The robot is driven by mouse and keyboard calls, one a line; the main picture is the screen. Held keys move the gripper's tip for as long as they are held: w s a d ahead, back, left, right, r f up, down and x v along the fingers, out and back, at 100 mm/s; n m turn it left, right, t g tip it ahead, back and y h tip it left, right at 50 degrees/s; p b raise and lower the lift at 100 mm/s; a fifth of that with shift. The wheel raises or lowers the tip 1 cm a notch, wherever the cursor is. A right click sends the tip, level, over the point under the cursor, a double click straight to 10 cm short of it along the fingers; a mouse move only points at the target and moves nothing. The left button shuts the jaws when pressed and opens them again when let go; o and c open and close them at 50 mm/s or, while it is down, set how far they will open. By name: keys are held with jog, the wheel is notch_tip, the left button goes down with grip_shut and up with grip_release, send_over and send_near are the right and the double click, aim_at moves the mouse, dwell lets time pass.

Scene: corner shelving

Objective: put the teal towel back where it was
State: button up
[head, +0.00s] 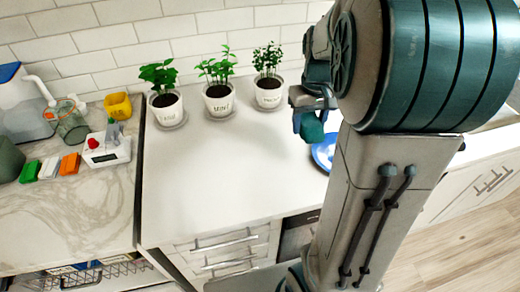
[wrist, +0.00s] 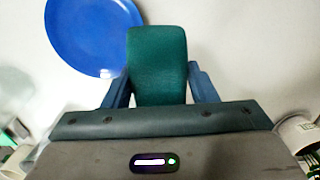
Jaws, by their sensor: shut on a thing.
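The teal towel (wrist: 157,62) is a rolled or folded block held upright between the two blue fingers of my gripper (wrist: 155,85) in the wrist view. In the head view the towel (head: 312,127) hangs below my gripper (head: 309,112), above the white counter. My gripper is shut on it. Part of my arm covers the counter's right side in the head view.
A blue plate (head: 325,152) lies on the white counter (head: 220,170), beside the towel in the wrist view (wrist: 90,35). Three potted plants (head: 218,98) stand along the back wall. A marble counter (head: 75,205) at left holds a white timer (head: 107,150), a yellow cup (head: 118,106) and coloured blocks.

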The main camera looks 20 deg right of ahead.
jog(key=p, duration=0.2)
send_over(265, 165)
notch_tip(265, 165, down, 7)
jog(key=shift+r, duration=0.15)
jog(key=shift+f, duration=2.05)
jog(key=shift+f, duration=0.2)
jog(key=o, duration=0.9)
jog(key=shift+r, duration=0.15)
